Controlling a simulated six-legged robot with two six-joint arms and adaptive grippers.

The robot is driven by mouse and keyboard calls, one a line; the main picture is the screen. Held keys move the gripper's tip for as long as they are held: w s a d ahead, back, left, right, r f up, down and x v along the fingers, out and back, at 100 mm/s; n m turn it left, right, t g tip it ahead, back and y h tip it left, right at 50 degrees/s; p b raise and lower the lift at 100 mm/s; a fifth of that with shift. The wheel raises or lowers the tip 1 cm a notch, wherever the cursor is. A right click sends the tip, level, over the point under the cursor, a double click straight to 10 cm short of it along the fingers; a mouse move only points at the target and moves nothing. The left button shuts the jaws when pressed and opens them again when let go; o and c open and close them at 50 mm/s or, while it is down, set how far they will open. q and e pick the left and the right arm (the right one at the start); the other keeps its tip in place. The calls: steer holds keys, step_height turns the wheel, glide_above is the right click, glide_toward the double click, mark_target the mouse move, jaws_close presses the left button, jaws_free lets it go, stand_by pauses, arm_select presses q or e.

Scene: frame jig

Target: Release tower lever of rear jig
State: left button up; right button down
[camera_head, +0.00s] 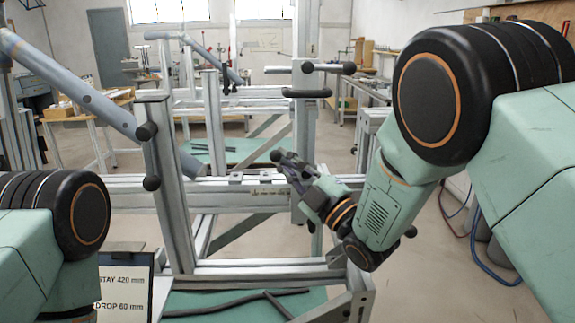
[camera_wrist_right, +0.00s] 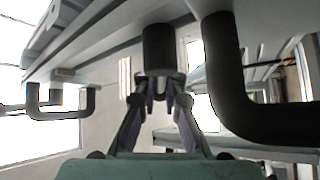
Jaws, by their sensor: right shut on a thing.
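My right gripper (camera_head: 288,165) reaches in from the right, at the pale metal tower (camera_head: 306,130) above a horizontal beam. In the right wrist view its fingers (camera_wrist_right: 160,88) are closed on a black cylindrical knob (camera_wrist_right: 158,48), which looks like a lever's end. In the head view a small dark knob (camera_head: 276,156) shows at the fingertips; the rest of that lever is hidden by the gripper. Higher on the tower are a bar with black knobs (camera_head: 330,68) and a black handle (camera_head: 306,93). My left gripper is out of view.
A thick black curved handle (camera_wrist_right: 232,85) is close right of the fingers in the wrist view. A sign (camera_head: 125,285) stands low at left.

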steer(key=shift+s+a+r, duration=0.1)
steer(key=shift+a, duration=0.1)
steer(key=c, duration=1.7)
jaws_free()
steer(key=shift+o, duration=1.3)
steer(key=shift+s+a+r, duration=0.15)
steer(key=shift+s, duration=0.05)
steer(key=shift+w+d+f, duration=0.1)
steer(key=shift+d+f, duration=0.15)
steer(key=shift+d, duration=0.15)
steer(key=v, duration=1.1)
steer(key=shift+s, duration=0.35)
steer(key=shift+d, duration=0.15)
steer(key=shift+c, duration=0.3)
